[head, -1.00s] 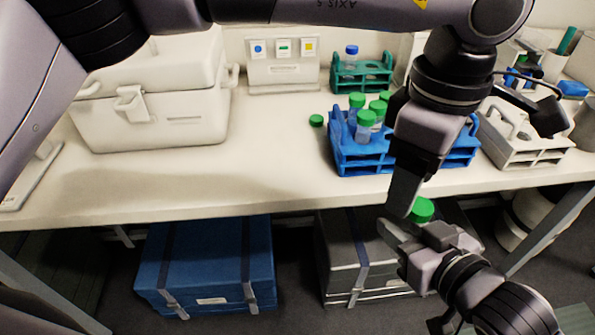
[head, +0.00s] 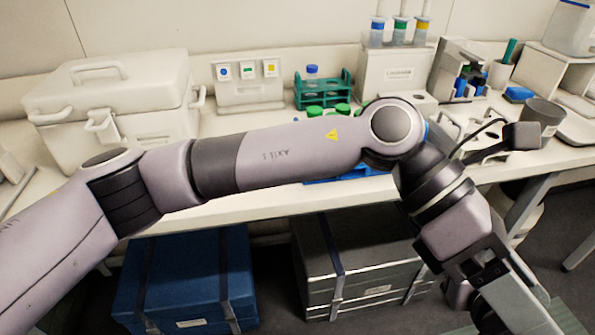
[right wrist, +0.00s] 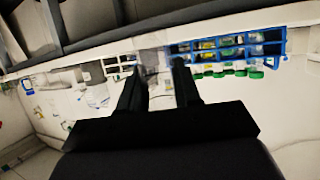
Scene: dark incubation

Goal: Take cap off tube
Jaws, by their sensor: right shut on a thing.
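My left arm crosses the head view, and its gripper (head: 505,298) points down at the lower right; its fingertips are not clear, so I cannot tell how its jaws stand. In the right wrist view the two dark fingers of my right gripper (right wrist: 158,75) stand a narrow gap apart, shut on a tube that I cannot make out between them.
A teal rack (head: 323,92) with a blue-capped tube (head: 312,72) stands at the back of the bench (head: 225,122). A white cool box (head: 115,105) stands at the left. Blue (head: 187,280) and grey (head: 360,262) cases sit beneath. A grey cup (head: 541,115) stands at the right.

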